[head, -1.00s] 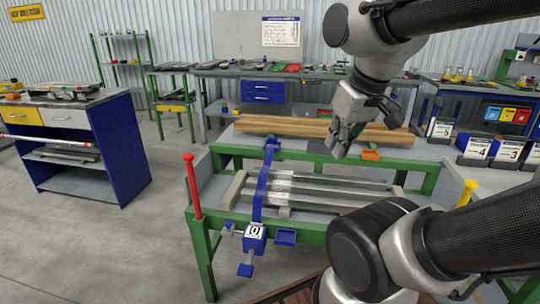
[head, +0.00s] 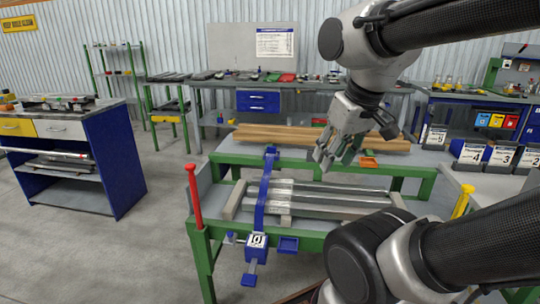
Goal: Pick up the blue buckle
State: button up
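The blue buckle (head: 257,241) is a small block with a white label marked with black characters. It hangs at the near edge of the green-framed table, at the lower end of a blue strap (head: 263,190). The strap runs over several grey metal bars (head: 335,198) to a blue fitting at the far side. My gripper (head: 334,164) is above the far side of the bars, up and to the right of the buckle and well apart from it. Its fingers look spread and hold nothing that I can see. My arm hides part of the table's right side.
A red post (head: 193,195) stands left of the buckle and a yellow-topped post (head: 463,203) at the right. A small blue tray (head: 288,244) sits beside the buckle. Wooden beams (head: 300,138) and an orange tray (head: 368,163) lie behind.

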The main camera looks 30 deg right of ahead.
aim_at(270, 150)
jog(key=i+j+z, duration=0.15)
jog(key=j+z, duration=0.2)
jog(key=j, duration=0.55)
jog(key=j+z, duration=0.35)
jog(key=j, duration=0.55)
jog(key=i+j+z, duration=0.2)
jog(key=j, duration=0.15)
jog(key=i+j+z, duration=0.2)
jog(key=j, duration=0.2)
jog(key=i+j+z, duration=0.2)
jog(key=j, duration=0.2)
jog(key=i+j+z, duration=0.2)
jog(key=j, duration=0.2)
jog(key=j+z, duration=0.25)
jog(key=j, duration=0.15)
jog(key=i+j+z, duration=0.1)
jog(key=j, duration=0.25)
jog(key=i+j, duration=0.15)
jog(key=j, duration=0.2)
jog(key=l+z, duration=0.05)
